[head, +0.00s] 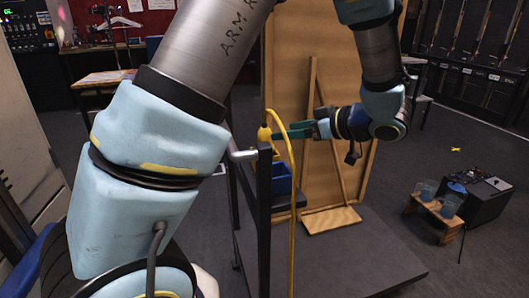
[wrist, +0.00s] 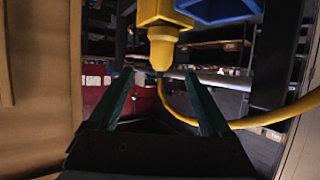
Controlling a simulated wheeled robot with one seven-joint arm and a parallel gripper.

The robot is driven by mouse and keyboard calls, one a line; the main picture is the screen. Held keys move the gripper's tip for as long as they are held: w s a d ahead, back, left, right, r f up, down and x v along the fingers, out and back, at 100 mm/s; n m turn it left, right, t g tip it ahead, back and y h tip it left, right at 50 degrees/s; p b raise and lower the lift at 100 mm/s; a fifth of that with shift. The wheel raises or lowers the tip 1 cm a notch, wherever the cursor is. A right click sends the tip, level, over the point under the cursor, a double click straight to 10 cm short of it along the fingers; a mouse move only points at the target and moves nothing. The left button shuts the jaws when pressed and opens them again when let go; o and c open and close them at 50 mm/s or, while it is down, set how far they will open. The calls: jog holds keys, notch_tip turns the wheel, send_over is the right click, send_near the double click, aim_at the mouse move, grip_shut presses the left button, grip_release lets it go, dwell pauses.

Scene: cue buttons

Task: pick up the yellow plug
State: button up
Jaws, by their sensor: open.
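The yellow plug (head: 264,133) is at the top of a dark upright post in the head view, with a yellow cable (head: 291,210) hanging down beside it. In the wrist view the plug (wrist: 162,45) shows at top centre, its narrow end towards the gap between my fingers, the cable curving off to the right. My gripper (head: 277,133) has green fingers pointing left at the plug. In the wrist view my gripper (wrist: 158,73) is open, with nothing seen between the fingers; the plug appears just beyond the tips. Whether a fingertip touches it, I cannot tell.
A wooden panel (head: 345,110) stands behind my gripper. A metal handle (head: 243,155) juts left of the post. A small wooden stand with clear cups (head: 440,200) is at right.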

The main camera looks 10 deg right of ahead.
aim_at(269, 130)
jog(key=shift+a+r+p+x, duration=0.1)
jog(key=shift+r+p+x, duration=0.05)
jog(key=shift+x, duration=1.25)
jog(key=shift+a+r+p+x, duration=0.1)
jog(key=shift+r+p+x, duration=0.05)
jog(key=shift+x, duration=1.25)
jog(key=shift+r+p+x, duration=0.15)
jog(key=shift+x, duration=1.3)
jog(key=shift+c, duration=0.3)
grip_shut()
